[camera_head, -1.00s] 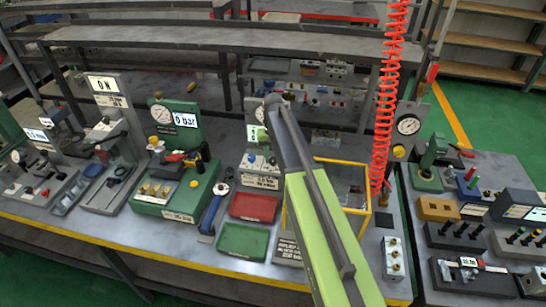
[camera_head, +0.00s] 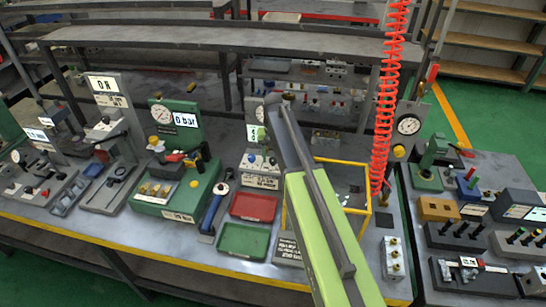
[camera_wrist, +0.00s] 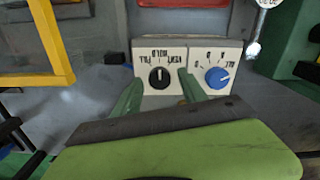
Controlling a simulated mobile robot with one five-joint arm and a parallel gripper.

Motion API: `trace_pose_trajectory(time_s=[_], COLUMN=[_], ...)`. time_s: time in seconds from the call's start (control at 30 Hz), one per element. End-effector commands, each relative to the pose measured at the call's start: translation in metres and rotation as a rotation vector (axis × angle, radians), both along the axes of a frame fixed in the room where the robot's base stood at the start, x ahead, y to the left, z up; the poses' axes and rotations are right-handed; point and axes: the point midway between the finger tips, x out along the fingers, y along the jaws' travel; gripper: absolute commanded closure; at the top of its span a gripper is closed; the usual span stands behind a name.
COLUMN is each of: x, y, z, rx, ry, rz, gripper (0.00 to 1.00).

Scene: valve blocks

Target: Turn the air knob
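In the wrist view a pale panel holds a black knob (camera_wrist: 159,77) with a light pointer mark standing upright and, to its right, a blue knob (camera_wrist: 217,77) with its mark turned sideways. Their printed labels appear upside down, and I cannot read which one says air. My gripper (camera_wrist: 158,92) has its two green fingers apart, one at each side of the black knob's lower part. I cannot tell whether they touch it. In the head view the gripper is hidden behind my green arm.
A yellow frame (camera_head: 368,188) stands right of my arm, beside a hanging red coiled hose (camera_head: 386,105). A green gauge station (camera_head: 176,130) stands to the left. Red (camera_head: 254,206) and green (camera_head: 243,241) trays lie at the bench front. A crowded second bench is at the right.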

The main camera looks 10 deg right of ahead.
Motion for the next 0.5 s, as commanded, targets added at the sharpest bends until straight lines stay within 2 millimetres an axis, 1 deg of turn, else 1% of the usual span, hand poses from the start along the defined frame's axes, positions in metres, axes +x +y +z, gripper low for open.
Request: trace_pose_trajectory(time_s=[0.33, 0.43, 0.5], x=[0.0, 0.001, 0.001], y=[0.0, 0.0, 0.0], z=[0.002, 0.01, 0.018], rx=[0.0, 0.0, 0.0], ry=[-0.001, -0.001, -0.001], rz=[0.0, 0.0, 0.0], gripper=[0.48, 0.48, 0.48])
